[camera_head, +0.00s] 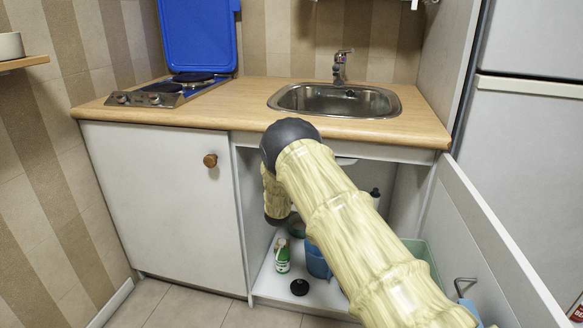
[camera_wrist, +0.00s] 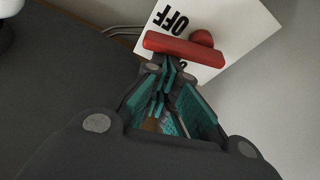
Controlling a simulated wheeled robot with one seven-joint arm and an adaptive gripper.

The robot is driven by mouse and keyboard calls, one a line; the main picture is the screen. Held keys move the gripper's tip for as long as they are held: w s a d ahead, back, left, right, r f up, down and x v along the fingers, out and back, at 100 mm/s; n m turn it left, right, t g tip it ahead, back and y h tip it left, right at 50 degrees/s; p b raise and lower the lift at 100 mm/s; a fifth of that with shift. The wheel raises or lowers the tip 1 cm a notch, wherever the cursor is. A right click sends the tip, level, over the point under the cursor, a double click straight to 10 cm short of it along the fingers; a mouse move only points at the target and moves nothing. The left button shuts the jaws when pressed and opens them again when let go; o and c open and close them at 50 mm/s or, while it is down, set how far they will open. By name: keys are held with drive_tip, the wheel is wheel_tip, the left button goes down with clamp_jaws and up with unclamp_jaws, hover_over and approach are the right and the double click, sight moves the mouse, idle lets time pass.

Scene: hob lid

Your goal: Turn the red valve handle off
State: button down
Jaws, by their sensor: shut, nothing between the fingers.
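The red valve handle (camera_wrist: 183,49) shows in the wrist view, just beyond my fingertips, lying across the picture with a slight tilt. A round red knob (camera_wrist: 202,39) sits behind it. A white card (camera_wrist: 235,38) with "OFF" in black letters is behind the handle, partly covered by it. My gripper (camera_wrist: 165,75) is shut and empty, its teal-padded fingers pointing at the handle; I cannot tell whether they touch it. In the head view my arm reaches into the open cupboard under the sink, and the gripper and handle are hidden there.
The open cupboard door (camera_head: 490,240) stands to the right of my arm. A green bottle (camera_head: 282,256), a blue container (camera_head: 317,262) and a black round item (camera_head: 299,287) are on the cupboard floor. A closed door (camera_head: 165,200) is on the left.

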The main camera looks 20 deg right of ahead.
drive_tip(key=shift+s+d+f+m+h, duration=0.15)
drive_tip(key=shift+d+f+m+h, duration=0.15)
drive_tip(key=shift+m, duration=0.5)
drive_tip(key=shift+f, duration=0.1)
drive_tip(key=shift+s, duration=0.1)
